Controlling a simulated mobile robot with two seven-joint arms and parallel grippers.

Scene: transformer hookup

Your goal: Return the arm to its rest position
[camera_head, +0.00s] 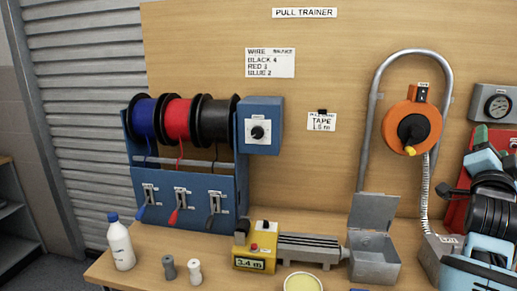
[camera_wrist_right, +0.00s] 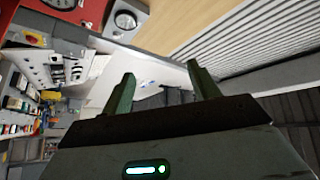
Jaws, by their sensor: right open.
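My right arm (camera_head: 490,215), black and light blue, is folded at the right edge of the head view, in front of the right end of the bench. In the right wrist view my right gripper (camera_wrist_right: 162,82) has its two green fingers spread apart, with nothing between them. It points away from the board, toward the room. In the head view its fingers are hard to make out against the arm. My left gripper is in neither view.
The wooden bench (camera_head: 145,268) holds a spool rack (camera_head: 218,190), a white bottle (camera_head: 120,245), a yellow meter (camera_head: 258,248), an open grey box (camera_head: 374,262) and a round yellow-topped dish (camera_head: 302,284). An orange tape reel (camera_head: 401,120) hangs on the board. A gauge (camera_head: 497,105) is near my right arm.

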